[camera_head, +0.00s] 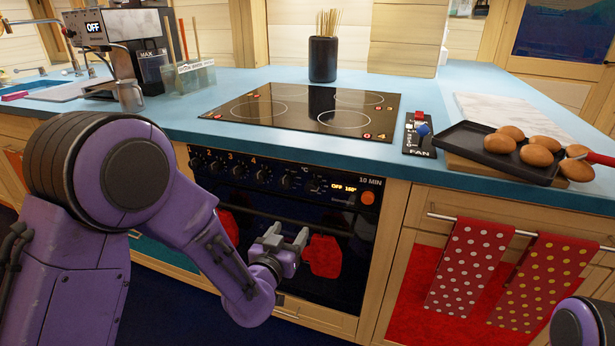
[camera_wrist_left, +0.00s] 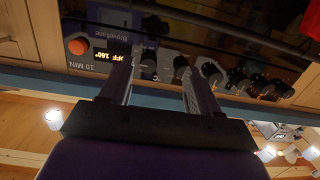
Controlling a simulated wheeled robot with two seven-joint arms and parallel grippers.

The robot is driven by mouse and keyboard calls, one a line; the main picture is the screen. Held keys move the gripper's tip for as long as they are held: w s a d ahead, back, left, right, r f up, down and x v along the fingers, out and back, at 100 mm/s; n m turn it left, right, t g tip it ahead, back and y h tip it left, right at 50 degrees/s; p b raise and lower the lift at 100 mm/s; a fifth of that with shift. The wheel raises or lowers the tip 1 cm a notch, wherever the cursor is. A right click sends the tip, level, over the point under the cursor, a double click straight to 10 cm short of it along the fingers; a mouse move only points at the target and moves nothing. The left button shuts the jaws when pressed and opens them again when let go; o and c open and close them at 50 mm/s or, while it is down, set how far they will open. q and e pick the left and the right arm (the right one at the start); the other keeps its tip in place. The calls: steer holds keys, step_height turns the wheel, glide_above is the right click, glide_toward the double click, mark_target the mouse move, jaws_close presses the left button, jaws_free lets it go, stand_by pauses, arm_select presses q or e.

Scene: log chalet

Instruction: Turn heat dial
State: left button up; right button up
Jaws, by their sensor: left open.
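The oven's black control panel (camera_head: 225,168) carries a row of several dark dials. One dial (camera_head: 287,182) sits near a °C mark, left of the lit display (camera_head: 343,189), which reads OFF 160°. I cannot tell for certain which dial is the heat dial. My left gripper (camera_head: 286,234) is open and empty in front of the oven door, below the panel. In the left wrist view the panel appears upside down beyond the open fingers (camera_wrist_left: 156,72), with the display (camera_wrist_left: 110,56) by the left finger and dials (camera_wrist_left: 210,70) to the right. No contact shows. My right gripper is out of view.
Red mitts (camera_head: 323,256) hang at the oven door on either side of my left gripper. A cooktop (camera_head: 305,108) lies above the oven. Dotted towels (camera_head: 470,265) hang from a rail below.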

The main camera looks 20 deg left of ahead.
arm_select(q)
steer(key=t, duration=0.1)
glide_toward(310, 189)
steer(key=shift+m, duration=0.3)
steer(key=w, duration=0.8)
steer(key=shift+w+f, duration=0.1)
steer(key=shift+w, duration=0.3)
steer(key=shift+c, duration=0.3)
steer(key=c, duration=1)
